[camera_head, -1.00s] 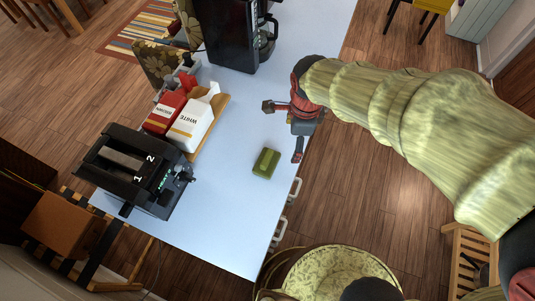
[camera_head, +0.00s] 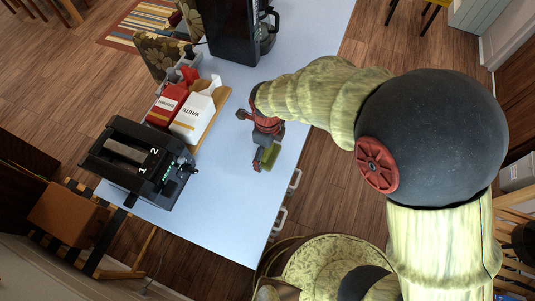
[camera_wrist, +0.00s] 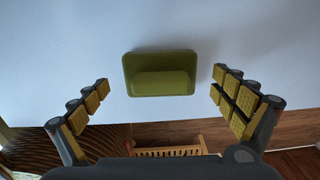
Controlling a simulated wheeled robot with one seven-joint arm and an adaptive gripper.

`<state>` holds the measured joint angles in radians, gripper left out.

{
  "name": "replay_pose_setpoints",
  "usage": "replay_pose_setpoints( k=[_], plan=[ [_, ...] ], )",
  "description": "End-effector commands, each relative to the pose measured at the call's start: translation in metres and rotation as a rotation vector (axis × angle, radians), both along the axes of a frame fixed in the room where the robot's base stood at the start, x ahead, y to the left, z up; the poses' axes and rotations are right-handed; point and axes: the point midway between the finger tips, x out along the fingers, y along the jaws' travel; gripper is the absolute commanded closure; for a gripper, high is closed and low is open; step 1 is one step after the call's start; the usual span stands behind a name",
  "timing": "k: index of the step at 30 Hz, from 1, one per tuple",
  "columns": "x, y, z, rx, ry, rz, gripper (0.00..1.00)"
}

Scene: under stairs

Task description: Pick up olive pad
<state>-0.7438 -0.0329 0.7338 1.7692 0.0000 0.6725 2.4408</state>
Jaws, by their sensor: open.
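The olive pad (camera_wrist: 160,74) is a small green block with rounded corners, lying on the white table. In the wrist view it sits between and slightly ahead of the two spread fingers of my gripper (camera_wrist: 165,100), with a gap on each side. In the head view the pad (camera_head: 272,155) shows partly, beside and below my gripper (camera_head: 258,142), which hides the rest. My gripper is open and empty above the table, close to the pad. How high it is above the pad is hard to tell.
A black toaster (camera_head: 135,165) stands at the table's left. A white carton (camera_head: 196,115) and a red carton (camera_head: 166,105) stand on a wooden board behind it. A black coffee maker (camera_head: 228,28) is at the back. The table (camera_head: 225,215) is clear in front of the pad.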

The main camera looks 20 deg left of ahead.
Motion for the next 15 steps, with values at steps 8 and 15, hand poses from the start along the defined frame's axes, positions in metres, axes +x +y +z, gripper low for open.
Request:
replay_pose_setpoints(
  k=[8, 15],
  plan=[
    [0.0004, 0.0002, -0.0176, 0.001, -0.001, 0.000, 0.03],
    [0.0003, 0.0001, -0.0174, 0.001, -0.001, 0.000, 0.12]
  ],
)
